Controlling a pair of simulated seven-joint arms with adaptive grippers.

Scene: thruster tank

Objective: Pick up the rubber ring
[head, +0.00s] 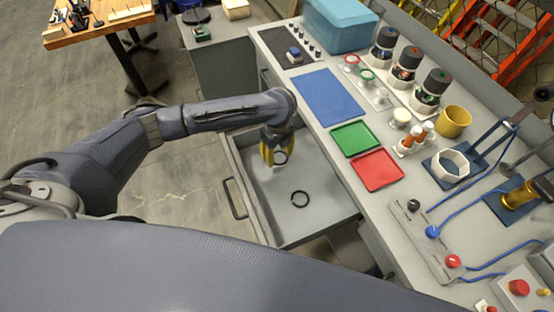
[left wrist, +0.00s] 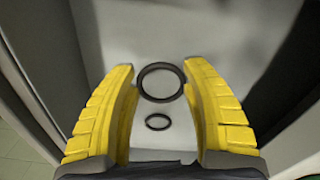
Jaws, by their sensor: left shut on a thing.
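My left gripper (head: 276,156) has yellow fingers and hangs over the open grey drawer (head: 269,216). It is shut on a dark rubber ring (head: 287,157), raised above the drawer floor. In the left wrist view, the held ring (left wrist: 161,101) stands out between the tips of my left gripper's fingers (left wrist: 162,82). A second dark ring (head: 300,207) lies flat on the drawer floor, apart from the gripper. It also shows in the left wrist view (left wrist: 157,130), smaller and farther off. My right gripper is not in view.
The counter right of the drawer holds a blue mat (head: 328,97), a green tray (head: 356,138), a red tray (head: 377,170), a teal box (head: 338,27) and a gold cup (head: 454,122). A wooden table (head: 100,28) stands at upper left. Most of the drawer floor is bare.

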